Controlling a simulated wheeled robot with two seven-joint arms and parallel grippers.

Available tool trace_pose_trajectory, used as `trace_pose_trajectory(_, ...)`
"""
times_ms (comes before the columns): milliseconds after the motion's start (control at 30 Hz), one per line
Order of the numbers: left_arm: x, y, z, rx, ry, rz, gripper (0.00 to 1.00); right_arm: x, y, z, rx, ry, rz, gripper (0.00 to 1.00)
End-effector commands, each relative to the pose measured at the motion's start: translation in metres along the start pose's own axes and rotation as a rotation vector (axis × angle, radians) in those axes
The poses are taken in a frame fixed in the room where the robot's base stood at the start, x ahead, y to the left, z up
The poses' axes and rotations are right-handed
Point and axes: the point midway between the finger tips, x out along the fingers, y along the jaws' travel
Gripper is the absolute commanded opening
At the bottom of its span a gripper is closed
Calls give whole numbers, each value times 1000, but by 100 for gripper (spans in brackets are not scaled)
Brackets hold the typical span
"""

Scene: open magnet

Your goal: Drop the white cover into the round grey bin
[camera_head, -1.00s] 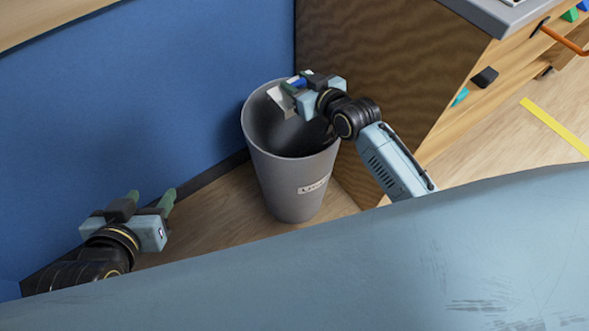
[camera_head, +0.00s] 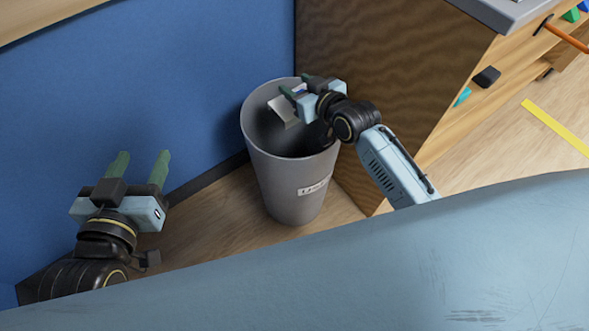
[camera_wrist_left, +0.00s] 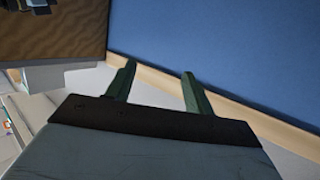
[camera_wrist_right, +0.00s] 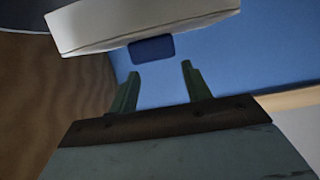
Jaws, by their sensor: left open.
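The round grey bin (camera_head: 290,185) stands upright on the floor, with a label on its front. The white cover (camera_head: 284,112) is tilted in the bin's mouth, just below my right gripper (camera_head: 302,87). In the right wrist view the cover (camera_wrist_right: 110,27) and its blue grip (camera_wrist_right: 152,49) lie just beyond the tips of my right gripper (camera_wrist_right: 158,80). Its fingers are apart and appear clear of the cover. My left gripper (camera_head: 140,165) is open and empty, in front of the blue panel; its spread fingers also show in the left wrist view (camera_wrist_left: 157,80).
A blue panel (camera_head: 130,90) stands behind and left of the bin. A wooden cabinet (camera_head: 400,70) with a grey top stands close on the bin's right. Open floor with a yellow strip (camera_head: 555,128) lies further right.

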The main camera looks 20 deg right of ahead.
Motion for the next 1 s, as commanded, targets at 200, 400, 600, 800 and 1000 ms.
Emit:
trace_pose_trajectory(200, 0, 0, 0, 0, -1, 0, 53, 0, 0, 0, 0, 0, 0, 65)
trace_pose_trajectory(400, 0, 0, 1, 0, -6, -1, 53, 0, 0, 0, 0, -1, 0, 65)
trace_pose_trajectory(600, -3, -4, 16, 1, -102, -9, 53, -10, 0, 0, 0, -2, 1, 65)
trace_pose_trajectory(800, -16, -11, 49, 1, -313, -28, 53, -29, 0, -1, 0, -2, 0, 65)
trace_pose_trajectory(1000, -38, -18, 83, -3, -538, -47, 53, -49, 0, -1, -1, -1, 0, 65)
